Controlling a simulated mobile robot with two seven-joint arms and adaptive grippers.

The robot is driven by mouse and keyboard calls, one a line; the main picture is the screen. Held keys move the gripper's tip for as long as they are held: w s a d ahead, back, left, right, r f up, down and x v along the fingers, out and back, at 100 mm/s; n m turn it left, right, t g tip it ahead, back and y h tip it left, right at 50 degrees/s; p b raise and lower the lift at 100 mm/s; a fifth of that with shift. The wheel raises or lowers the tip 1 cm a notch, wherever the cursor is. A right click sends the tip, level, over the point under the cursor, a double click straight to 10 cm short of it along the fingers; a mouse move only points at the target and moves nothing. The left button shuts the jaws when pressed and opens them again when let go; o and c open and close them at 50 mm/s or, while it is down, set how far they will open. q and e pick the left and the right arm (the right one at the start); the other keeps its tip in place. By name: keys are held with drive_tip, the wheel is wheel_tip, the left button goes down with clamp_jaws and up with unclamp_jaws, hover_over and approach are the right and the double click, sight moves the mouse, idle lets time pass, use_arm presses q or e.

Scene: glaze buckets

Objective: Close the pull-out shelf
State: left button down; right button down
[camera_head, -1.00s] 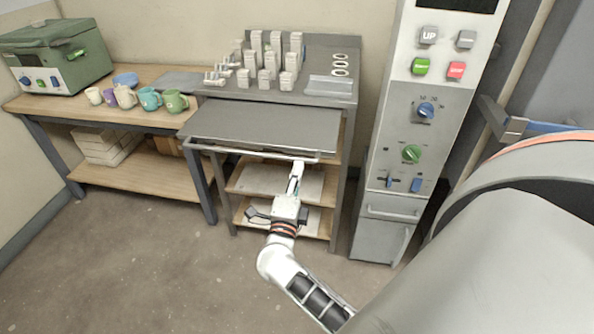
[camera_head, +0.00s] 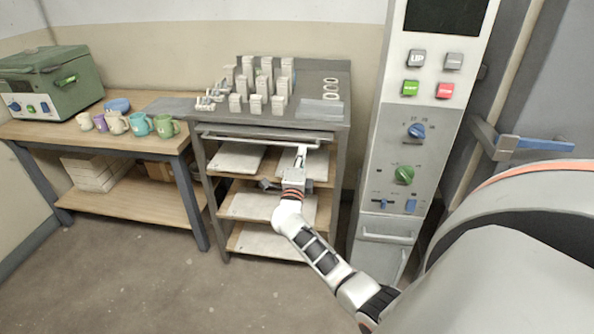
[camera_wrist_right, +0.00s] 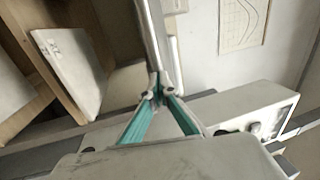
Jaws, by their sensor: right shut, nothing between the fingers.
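The pull-out shelf (camera_head: 228,131) sits under the top of the grey workbench, and its front edge looks about level with the bench front. Its pale bar handle (camera_head: 262,141) runs across the front. My right gripper (camera_head: 300,153) is shut and empty, with its fingertips at the right part of the handle. In the wrist view, the teal-lined fingers of my right gripper (camera_wrist_right: 160,93) meet at the tips, right at the end of the visible bar (camera_wrist_right: 151,35). Whether they touch it is hard to tell. My left gripper is out of view.
The bench top (camera_head: 318,80) holds several white blocks (camera_head: 263,82). Lower wooden shelves with pale boards (camera_head: 240,207) lie below. A control cabinet (camera_head: 400,150) stands close on the right. A side table (camera_head: 60,131) with mugs and a green box (camera_head: 55,80) is at left.

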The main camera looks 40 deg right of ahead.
sight(305, 140)
drive_tip(key=x, duration=0.2)
drive_tip(key=f+x, duration=0.1)
drive_tip(key=x, duration=0.1)
drive_tip(key=shift+w+d+b, duration=0.1)
drive_tip(key=shift+b, duration=0.3)
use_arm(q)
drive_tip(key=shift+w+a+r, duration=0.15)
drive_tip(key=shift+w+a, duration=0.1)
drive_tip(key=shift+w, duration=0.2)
use_arm(e)
drive_tip(key=shift+r, duration=0.25)
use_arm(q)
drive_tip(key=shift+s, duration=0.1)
